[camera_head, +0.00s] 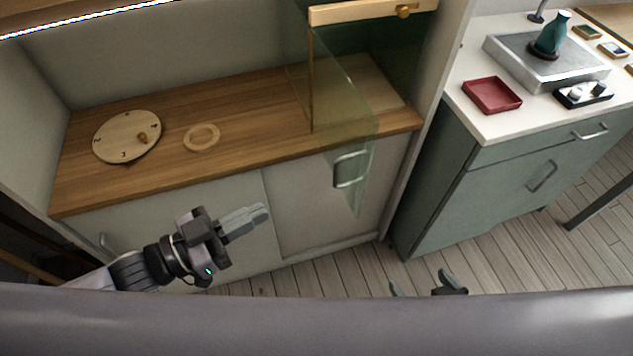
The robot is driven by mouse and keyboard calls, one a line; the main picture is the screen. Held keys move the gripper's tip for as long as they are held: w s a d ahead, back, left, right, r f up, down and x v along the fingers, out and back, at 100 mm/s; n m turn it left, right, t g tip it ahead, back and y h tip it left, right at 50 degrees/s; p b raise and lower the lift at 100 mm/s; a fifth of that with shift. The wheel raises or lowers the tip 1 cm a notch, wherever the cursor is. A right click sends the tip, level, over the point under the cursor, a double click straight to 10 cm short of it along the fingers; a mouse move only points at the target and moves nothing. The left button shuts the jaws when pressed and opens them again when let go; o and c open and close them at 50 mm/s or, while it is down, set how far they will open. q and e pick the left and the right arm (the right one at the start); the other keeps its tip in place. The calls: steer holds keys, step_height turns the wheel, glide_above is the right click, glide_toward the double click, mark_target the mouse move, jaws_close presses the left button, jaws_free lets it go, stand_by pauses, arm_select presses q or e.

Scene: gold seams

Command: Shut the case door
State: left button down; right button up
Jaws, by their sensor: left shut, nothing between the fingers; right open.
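The case door is a clear greenish glass pane (352,120) with a metal bar handle (350,169). It stands swung out from the glass case (375,12), past the front edge of the wooden counter. The case has a pale wooden top rail with a round knob. My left gripper (262,215) is shut and empty, in front of the lower cabinet, to the left of the door and lower in the picture, apart from it. My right gripper (425,287) is open at the bottom of the picture, below the door. Its arm is mostly hidden.
A round wooden board (120,135) with numbers and a peg, and a wooden ring (202,137), lie on the counter (250,110). At right, a green cabinet (480,190) bears a red tray (492,94), a metal slab (520,62) and a teal vase (553,35). Floor is free between.

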mark_target(334, 176)
arm_select(q)
steer(key=p+x, duration=0.1)
steer(key=x, duration=1.2)
steer(key=shift+d, duration=0.1)
